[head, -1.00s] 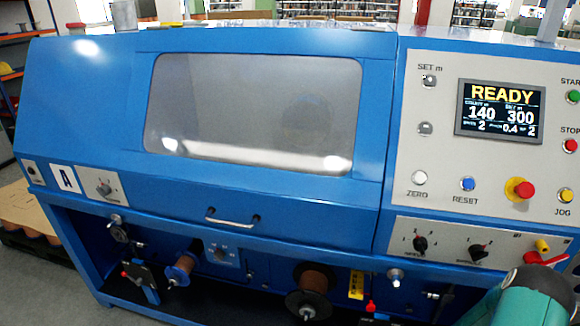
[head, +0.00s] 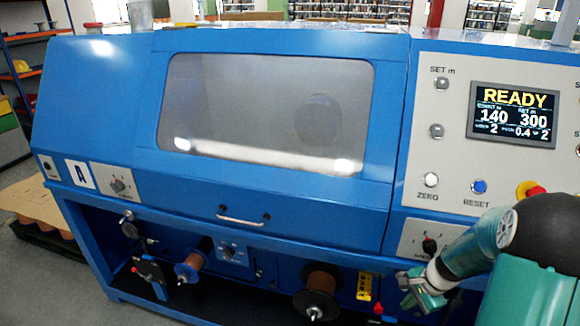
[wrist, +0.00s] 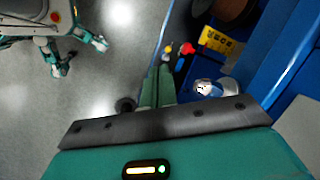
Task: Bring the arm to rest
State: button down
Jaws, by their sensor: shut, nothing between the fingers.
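My gripper (head: 426,292) is at the lower right of the head view, in front of the lower part of the blue machine (head: 300,205). In the wrist view its two green fingers (wrist: 159,72) lie together, with nothing between them. It points down past the machine's front toward the grey floor (wrist: 110,75). My arm covers part of the control panel (head: 440,100) and its lower switches.
A yellow label (head: 364,287) and a red knob (head: 378,309) are close left of my gripper. The screen (head: 513,112) reads READY. Open floor shows left in the wrist view.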

jog(key=s+a+r+n+h, duration=0.1)
jog(key=s+a+r+n, duration=0.15)
jog(key=r, duration=0.35)
jog(key=s+a+r+n+t, duration=0.1)
jog(key=a+r+n, duration=0.1)
jog(key=a+r, duration=0.3)
jog(key=s+a+r+n+h, duration=0.1)
jog(key=s+a+r+n, duration=0.15)
jog(key=r, duration=0.45)
jog(key=s+a+r+n+t, duration=0.1)
jog(key=s+a+r+n, duration=0.2)
jog(key=s+r, duration=0.2)
jog(key=s+a+r+n+t, duration=0.1)
jog(key=s+a+r+n, duration=0.3)
jog(key=s, duration=0.4)
jog(key=shift+s+a+r+n+t+h, duration=0.3)
jog(key=shift+r+h, duration=0.1)
jog(key=shift+r, duration=0.35)
